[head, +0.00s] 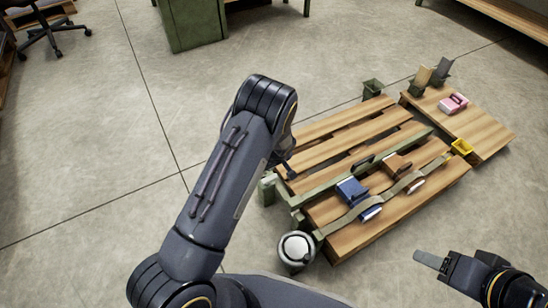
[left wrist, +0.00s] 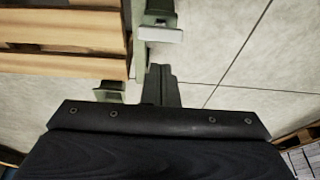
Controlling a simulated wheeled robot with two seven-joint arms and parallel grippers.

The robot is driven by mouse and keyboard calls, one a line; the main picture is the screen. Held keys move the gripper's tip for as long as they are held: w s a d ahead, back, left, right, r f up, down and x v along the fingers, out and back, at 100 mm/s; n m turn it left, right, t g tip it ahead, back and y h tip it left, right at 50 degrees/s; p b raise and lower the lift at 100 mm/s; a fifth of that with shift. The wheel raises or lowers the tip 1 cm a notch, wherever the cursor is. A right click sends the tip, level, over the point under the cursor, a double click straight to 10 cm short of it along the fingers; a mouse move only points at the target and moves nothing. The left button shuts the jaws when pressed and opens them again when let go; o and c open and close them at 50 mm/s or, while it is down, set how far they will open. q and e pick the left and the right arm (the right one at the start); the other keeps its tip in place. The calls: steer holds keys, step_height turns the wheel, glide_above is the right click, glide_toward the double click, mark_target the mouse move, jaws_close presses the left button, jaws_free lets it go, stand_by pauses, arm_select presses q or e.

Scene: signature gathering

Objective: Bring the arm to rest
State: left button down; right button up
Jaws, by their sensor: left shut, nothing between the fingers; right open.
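My left arm (head: 225,180) rises from the lower left in the head view and bends down near the left side of the slatted wooden table. Its gripper is mostly hidden behind the arm there. In the left wrist view, my left gripper (left wrist: 159,72) is shut with nothing between its fingers, beside the green frame edge of the table. My right gripper (head: 428,259) is at the lower right in the head view, open and empty, above the floor and apart from the table.
The slatted table (head: 345,235) bears a blue item (head: 352,191) and a brown item (head: 397,164) along a strip. A round white-topped object (head: 296,246) stands at the near corner.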

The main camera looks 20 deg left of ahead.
arm_select(q)
steer(key=s+a+r+m+h, duration=0.15)
steer(key=s+r, duration=0.45)
steer(key=r, duration=0.6)
steer(key=s+a+r+h, duration=0.25)
steer(key=s+r, duration=0.45)
steer(key=r, duration=0.6)
steer(key=s+d+r+m+t+h, duration=0.1)
steer(key=s+d+r+m+t, duration=0.2)
steer(key=s, duration=0.7)
steer(key=s+d+r+m+h, duration=0.15)
steer(key=s+r+m, duration=0.3)
steer(key=s, duration=0.55)
step_height(320, 180, up, 33)
steer(key=n+p, duration=0.1)
steer(key=p, duration=3.2)
steer(key=shift+w+r, duration=0.2)
